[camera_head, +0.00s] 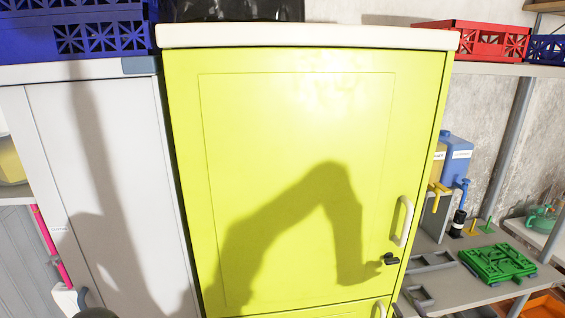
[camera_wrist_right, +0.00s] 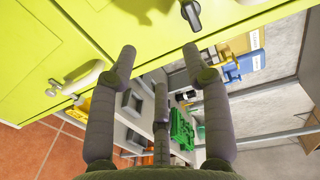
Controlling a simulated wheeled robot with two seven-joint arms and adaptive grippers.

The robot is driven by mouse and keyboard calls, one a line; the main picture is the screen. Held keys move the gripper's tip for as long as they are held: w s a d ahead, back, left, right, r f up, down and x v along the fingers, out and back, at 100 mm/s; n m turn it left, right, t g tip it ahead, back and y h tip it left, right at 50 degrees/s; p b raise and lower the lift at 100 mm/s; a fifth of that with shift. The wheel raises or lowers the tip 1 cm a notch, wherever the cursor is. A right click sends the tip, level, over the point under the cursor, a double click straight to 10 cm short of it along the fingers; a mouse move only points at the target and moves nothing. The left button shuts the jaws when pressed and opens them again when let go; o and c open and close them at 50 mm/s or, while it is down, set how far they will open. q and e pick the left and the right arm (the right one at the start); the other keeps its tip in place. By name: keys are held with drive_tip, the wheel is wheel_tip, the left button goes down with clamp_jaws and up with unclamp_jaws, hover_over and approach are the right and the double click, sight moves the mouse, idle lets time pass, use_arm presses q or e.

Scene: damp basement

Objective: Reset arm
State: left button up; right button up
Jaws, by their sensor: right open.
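My right gripper (camera_wrist_right: 160,60) shows in the right wrist view with its dark fingers spread apart and nothing between them. It is in front of the yellow-green cabinet (camera_head: 290,150), whose door also fills the upper left of the wrist view (camera_wrist_right: 40,25). In the head view I cannot make out the right gripper clearly; a shadow of an arm falls across the door. The cabinet has a pale handle (camera_head: 403,220) and a dark latch (camera_head: 391,259). A pale handle (camera_wrist_right: 80,78) shows left of the fingers in the wrist view. My left gripper is not in view.
A grey cabinet (camera_head: 110,180) stands on the left, with blue crates (camera_head: 100,38) on top. On the right, a shelf holds a green part (camera_head: 497,262) and a blue container (camera_head: 456,155). A red crate (camera_head: 480,40) sits on the upper shelf.

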drive_tip(key=s+a+f+n+g+b, duration=0.15)
drive_tip(key=a+f, duration=0.25)
drive_tip(key=f, duration=0.4)
drive_tip(key=s+a+f+n+g+y+p, duration=0.1)
drive_tip(key=a+f+n+g, duration=0.15)
drive_tip(key=a+f, duration=0.35)
drive_tip(key=s+a+f+n+g+b, duration=0.1)
drive_tip(key=a+f+n+g, duration=0.15)
drive_tip(key=f, duration=0.65)
drive_tip(key=s+a+f+n+g+y, duration=0.1)
drive_tip(key=s+a+f+n+g, duration=0.3)
drive_tip(key=s+a+f, duration=0.3)
drive_tip(key=s+a+f+n+g+b, duration=0.1)
drive_tip(key=s+a+f+n+g, duration=0.3)
drive_tip(key=s, duration=0.8)
drive_tip(key=a+f+g, duration=0.2)
drive_tip(key=a+f, duration=0.1)
drive_tip(key=a, duration=0.1)
drive_tip(key=shift+s+a+f+y, duration=0.3)
drive_tip(key=shift+a+f+y, duration=0.05)
drive_tip(key=shift+f+y, duration=0.05)
